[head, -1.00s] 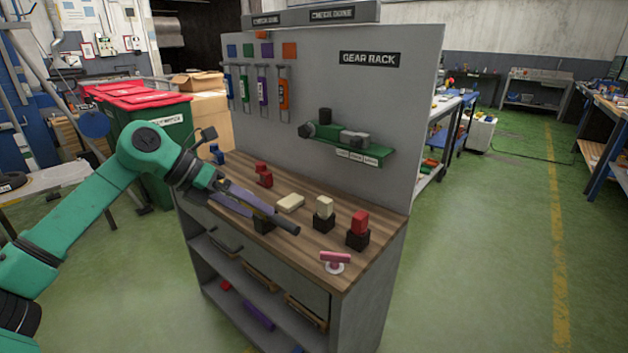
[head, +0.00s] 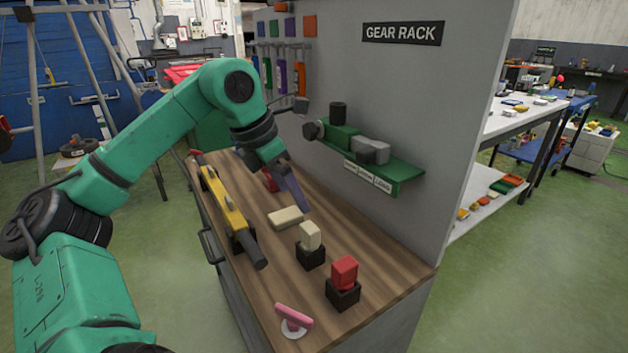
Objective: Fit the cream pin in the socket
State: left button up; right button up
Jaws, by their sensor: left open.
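One cream block (head: 285,217) lies flat on the wooden bench top (head: 375,250). A second cream block (head: 310,236) stands upright in a black square socket (head: 311,257). I cannot tell for certain which of them the task calls the pin. My left gripper (head: 298,197) reaches down over the bench, just behind and above the flat cream block. It is open, and its purple fingers point down towards the right. One finger largely hides the other. My right gripper is not in view.
A red block (head: 344,271) stands in another black socket. A yellow tool with a dark handle (head: 226,205) lies along the bench's left edge. A pink-handled piece (head: 293,317) is at the near corner. A green shelf (head: 405,172) juts from the grey back panel.

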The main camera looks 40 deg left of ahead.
pick_arm(q)
jog(key=b, duration=0.2)
send_over(306, 228)
jog(key=s, duration=0.3)
notch_tip(306, 228, down, 5)
jog(key=x, duration=0.8)
jog(key=shift+w+a, duration=0.25)
jog(key=shift+w, duration=0.1)
jog(key=shift+w+f, duration=0.1)
jog(key=shift+f, duration=0.15)
jog(key=c, duration=1.2)
jog(key=o, duration=0.6)
grip_shut()
jog(key=shift+r, duration=0.15)
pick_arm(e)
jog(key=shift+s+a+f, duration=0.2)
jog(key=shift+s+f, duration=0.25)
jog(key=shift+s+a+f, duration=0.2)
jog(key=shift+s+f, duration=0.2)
